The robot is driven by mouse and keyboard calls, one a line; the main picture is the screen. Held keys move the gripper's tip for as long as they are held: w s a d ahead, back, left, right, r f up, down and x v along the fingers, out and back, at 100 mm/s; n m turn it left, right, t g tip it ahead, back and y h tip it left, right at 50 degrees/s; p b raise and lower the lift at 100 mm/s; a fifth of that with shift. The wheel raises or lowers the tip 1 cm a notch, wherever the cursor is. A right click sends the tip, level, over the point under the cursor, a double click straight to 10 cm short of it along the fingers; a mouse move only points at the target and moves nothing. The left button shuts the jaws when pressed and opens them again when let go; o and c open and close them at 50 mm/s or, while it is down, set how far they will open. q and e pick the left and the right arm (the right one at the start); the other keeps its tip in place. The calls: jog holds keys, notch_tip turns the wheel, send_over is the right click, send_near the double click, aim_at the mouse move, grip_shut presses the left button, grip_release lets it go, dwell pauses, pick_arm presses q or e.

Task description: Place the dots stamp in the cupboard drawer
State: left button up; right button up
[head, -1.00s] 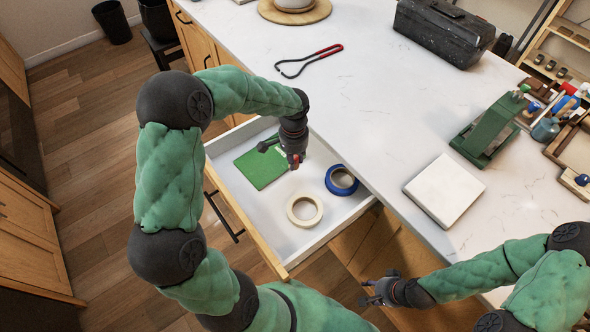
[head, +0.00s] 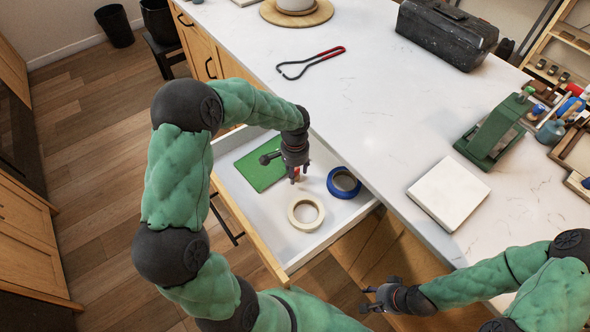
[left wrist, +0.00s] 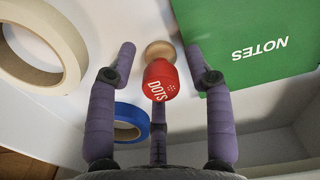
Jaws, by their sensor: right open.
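The dots stamp (left wrist: 160,81), with a red top lettered DOTS and a round wooden end, is in the open cupboard drawer (head: 240,184). In the left wrist view it sits between the fingers of my left gripper (left wrist: 160,62), which are spread with a gap on both sides. In the head view my left gripper (head: 298,179) points down into the drawer, and only a bit of red shows at its fingertips. I cannot tell exactly how the stamp rests on the drawer floor. My right gripper (head: 368,300) is open and empty, low in front of the cupboard.
The drawer also holds a green notes book (head: 260,175), a cream tape roll (head: 293,217) and a blue tape roll (head: 333,187). On the white counter are a white slab (head: 448,194), a green press (head: 492,135), a red-handled tool (head: 327,54) and a black toolbox (head: 446,33).

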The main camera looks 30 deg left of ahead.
pick_arm(q)
jog(key=shift+r, duration=0.1)
notch_tip(320, 180, up, 12)
jog(key=p, duration=0.3)
jog(key=shift+p, duration=0.4)
jog(key=shift+r, duration=0.1)
